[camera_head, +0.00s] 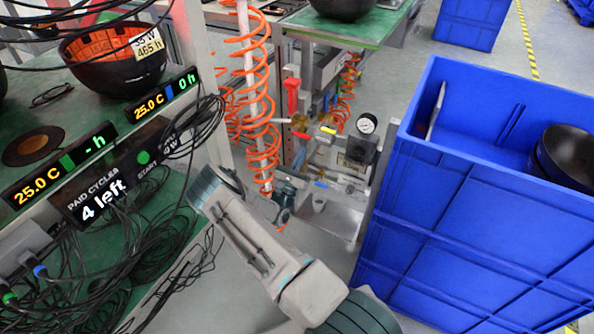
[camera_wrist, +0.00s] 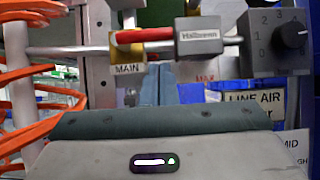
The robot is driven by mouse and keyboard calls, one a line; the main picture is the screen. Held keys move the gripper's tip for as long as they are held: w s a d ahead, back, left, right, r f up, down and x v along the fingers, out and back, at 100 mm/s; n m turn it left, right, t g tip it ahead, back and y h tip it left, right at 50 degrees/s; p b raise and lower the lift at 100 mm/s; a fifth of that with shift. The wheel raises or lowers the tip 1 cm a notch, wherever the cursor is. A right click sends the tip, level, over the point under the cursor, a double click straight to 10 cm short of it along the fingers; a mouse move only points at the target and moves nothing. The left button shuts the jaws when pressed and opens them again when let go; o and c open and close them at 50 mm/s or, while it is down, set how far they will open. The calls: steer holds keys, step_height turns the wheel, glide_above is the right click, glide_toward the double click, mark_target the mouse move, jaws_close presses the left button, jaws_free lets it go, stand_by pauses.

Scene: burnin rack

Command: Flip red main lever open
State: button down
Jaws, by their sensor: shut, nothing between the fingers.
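The red main lever (camera_wrist: 145,35) shows in the wrist view as a red bar lying roughly level along the grey pipe. Its left end sits on a yellow valve body (camera_wrist: 126,47) above a label reading MAIN (camera_wrist: 127,69). The right end of the lever reaches a grey block (camera_wrist: 199,36). My gripper (camera_wrist: 157,70) is shut and empty, its fingertips just below the lever in the picture. Whether they touch it I cannot tell. In the head view several red and yellow valve parts (camera_head: 301,135) are small, and I cannot tell which one is the main lever.
A numbered black knob (camera_wrist: 294,34) is at the right. Orange coiled hoses (camera_head: 262,110) hang left of the valves. A pressure gauge (camera_head: 367,123) stands behind. A large blue crate (camera_head: 450,220) fills the right side. A cable-strewn rack (camera_head: 150,115) stands left.

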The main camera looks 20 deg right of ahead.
steer(key=shift+w+d+r, duration=0.1)
steer(key=shift+d+r, duration=0.05)
steer(key=shift+r, duration=1.05)
